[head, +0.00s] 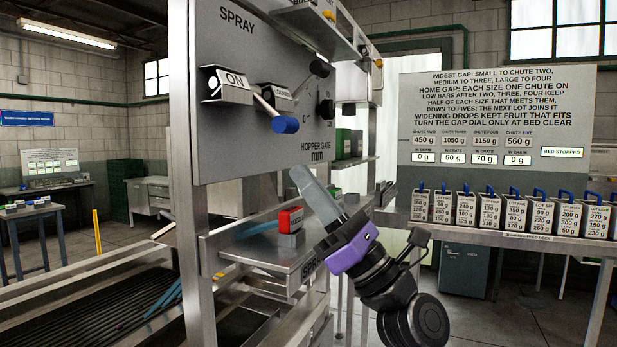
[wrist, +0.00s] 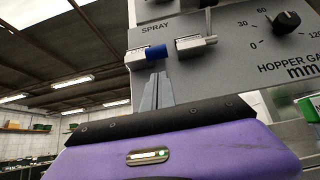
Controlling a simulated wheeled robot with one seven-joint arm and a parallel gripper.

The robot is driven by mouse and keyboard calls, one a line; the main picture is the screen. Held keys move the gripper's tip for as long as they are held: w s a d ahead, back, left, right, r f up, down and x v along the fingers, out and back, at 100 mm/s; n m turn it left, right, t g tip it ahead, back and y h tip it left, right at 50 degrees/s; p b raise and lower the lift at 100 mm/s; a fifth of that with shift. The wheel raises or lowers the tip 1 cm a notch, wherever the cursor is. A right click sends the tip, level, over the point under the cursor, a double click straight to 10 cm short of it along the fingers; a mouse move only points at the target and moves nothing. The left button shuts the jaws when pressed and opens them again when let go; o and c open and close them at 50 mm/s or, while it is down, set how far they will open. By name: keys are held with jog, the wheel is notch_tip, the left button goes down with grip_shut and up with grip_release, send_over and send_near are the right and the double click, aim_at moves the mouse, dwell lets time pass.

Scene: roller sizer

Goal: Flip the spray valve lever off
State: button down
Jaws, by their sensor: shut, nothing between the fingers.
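The spray valve lever, a silver rod with a blue grip (head: 285,124), sticks out from the grey panel under the word SPRAY. Its ON sign (head: 234,80) shows beside it. In the wrist view the blue grip (wrist: 156,52) is just above my fingertips. My gripper (head: 298,172) is shut and empty, its grey fingers pointing up toward the lever from below. In the wrist view my gripper (wrist: 160,76) appears close under the blue grip; I cannot tell whether they touch.
A block marked LOCKED (head: 278,97) and a black-knobbed lever (head: 319,68) are right of the spray lever. A hopper gate dial (head: 326,109) is nearby. A shelf with a red-topped block (head: 290,219) lies below. Several crates stand on the right deck.

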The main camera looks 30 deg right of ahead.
aim_at(268, 109)
jog(key=p+x, duration=0.2)
jog(key=x, duration=0.5)
jog(key=shift+s+d, duration=0.1)
jog(key=shift+d, duration=0.1)
